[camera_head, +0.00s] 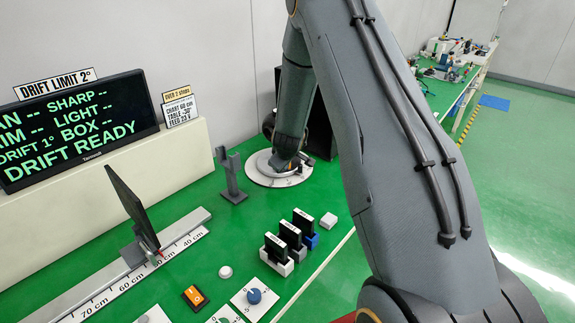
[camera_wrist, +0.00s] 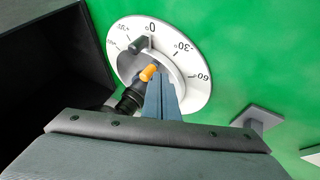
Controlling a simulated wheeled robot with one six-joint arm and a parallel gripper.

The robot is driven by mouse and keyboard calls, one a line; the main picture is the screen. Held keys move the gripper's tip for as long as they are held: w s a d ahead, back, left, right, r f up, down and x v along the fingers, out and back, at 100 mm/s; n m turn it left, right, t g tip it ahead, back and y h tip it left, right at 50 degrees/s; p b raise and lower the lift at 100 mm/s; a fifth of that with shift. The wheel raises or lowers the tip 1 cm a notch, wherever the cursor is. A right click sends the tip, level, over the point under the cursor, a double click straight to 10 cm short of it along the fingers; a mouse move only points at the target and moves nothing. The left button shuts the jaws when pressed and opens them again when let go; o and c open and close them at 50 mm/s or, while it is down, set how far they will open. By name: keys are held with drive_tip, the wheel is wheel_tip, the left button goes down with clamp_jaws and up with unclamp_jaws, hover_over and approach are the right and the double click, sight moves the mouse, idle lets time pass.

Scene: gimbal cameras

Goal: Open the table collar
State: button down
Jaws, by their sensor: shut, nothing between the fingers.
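The table collar seems to be the dark ring at the middle of a round white dial (camera_head: 262,178) on the green bench; much of it is hidden. In the wrist view the dial (camera_wrist: 198,92) carries a degree scale, with a dark block (camera_wrist: 139,45) near its 0 mark. An orange-tipped part (camera_wrist: 148,72) stands near the dial's middle. My gripper (camera_wrist: 160,82) is shut and empty, its fingertips right beside the orange tip; I cannot tell whether they touch. In the head view my arm's end hides part of the dial.
A dark box (camera_wrist: 55,65) stands close left of the dial in the wrist view. A grey post (camera_head: 231,178) stands left of the dial in the head view. Several cards in holders (camera_head: 291,238), a blue knob (camera_head: 254,296) and a ruler rail (camera_head: 130,265) are nearer the front.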

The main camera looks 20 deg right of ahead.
drive_tip(key=shift+w+a+p, duration=0.3)
drive_tip(key=shift+a+p, duration=0.1)
drive_tip(key=shift+p, duration=0.1)
drive_tip(key=shift+s+a, duration=0.2)
drive_tip(key=shift+s, duration=0.15)
drive_tip(key=s, duration=0.1)
drive_tip(key=s+a, duration=0.1)
drive_tip(key=s+r, duration=0.1)
drive_tip(key=shift+s+a+p, duration=0.2)
drive_tip(key=shift+s+p, duration=0.05)
drive_tip(key=shift+p, duration=0.05)
drive_tip(key=s+d+r+b, duration=0.1)
drive_tip(key=s+r+b, duration=0.1)
drive_tip(key=s+r, duration=0.3)
drive_tip(key=shift+s+r, duration=0.15)
drive_tip(key=shift+r, duration=0.8)
drive_tip(key=shift+d, duration=0.1)
